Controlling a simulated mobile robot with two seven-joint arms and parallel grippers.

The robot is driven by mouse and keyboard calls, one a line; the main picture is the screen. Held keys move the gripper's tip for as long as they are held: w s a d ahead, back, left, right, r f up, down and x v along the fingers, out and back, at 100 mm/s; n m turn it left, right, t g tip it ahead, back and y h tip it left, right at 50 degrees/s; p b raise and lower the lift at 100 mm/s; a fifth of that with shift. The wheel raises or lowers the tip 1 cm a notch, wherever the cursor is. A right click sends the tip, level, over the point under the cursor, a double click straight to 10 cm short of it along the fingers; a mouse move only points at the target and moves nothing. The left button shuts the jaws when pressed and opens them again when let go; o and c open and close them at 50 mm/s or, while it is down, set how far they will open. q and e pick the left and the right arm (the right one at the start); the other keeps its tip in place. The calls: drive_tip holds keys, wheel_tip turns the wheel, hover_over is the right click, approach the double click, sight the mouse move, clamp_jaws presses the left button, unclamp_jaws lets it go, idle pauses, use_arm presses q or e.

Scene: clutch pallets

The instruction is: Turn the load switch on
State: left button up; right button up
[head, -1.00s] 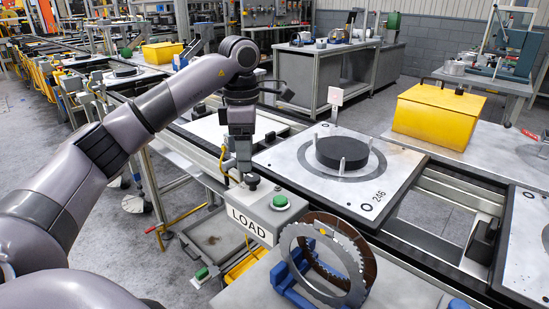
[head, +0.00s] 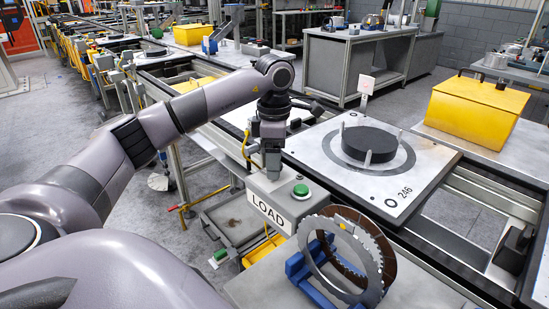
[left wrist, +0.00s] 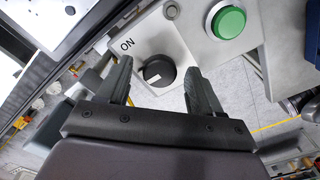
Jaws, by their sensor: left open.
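The load switch is a black round knob (left wrist: 156,75) with a white mark, on a light plate with "ON" printed at its upper left in the left wrist view. It sits on the grey box (head: 268,210) labelled "LOAD". My left gripper (head: 272,172) points down over the box's rear corner, and its fingers largely hide the knob in the head view. In the left wrist view the two fingers of the left gripper (left wrist: 160,67) are open, one on each side of the knob, with visible gaps. My right gripper is not in view.
A green button (head: 300,191) stands on the box beside the switch. A toothed ring on a blue stand (head: 303,275) is close in front. A pallet numbered 246 (head: 410,165) with a black disc (head: 368,143) lies behind on the conveyor.

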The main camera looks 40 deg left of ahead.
use_arm(q)
drive_tip(key=c, duration=1.1)
drive_tip(key=shift+o, duration=0.2)
drive_tip(key=shift+m, duration=0.3)
drive_tip(key=shift+r+m+p, duration=0.1)
drive_tip(key=shift+m+p, duration=0.45)
drive_tip(key=shift+m, duration=0.25)
drive_tip(key=m+p, duration=0.1)
drive_tip(key=m, duration=0.1)
drive_tip(key=shift+m, duration=0.4)
drive_tip(key=m, duration=0.3)
drive_tip(key=shift+p, duration=0.3)
drive_tip(key=shift+m, duration=1.9)
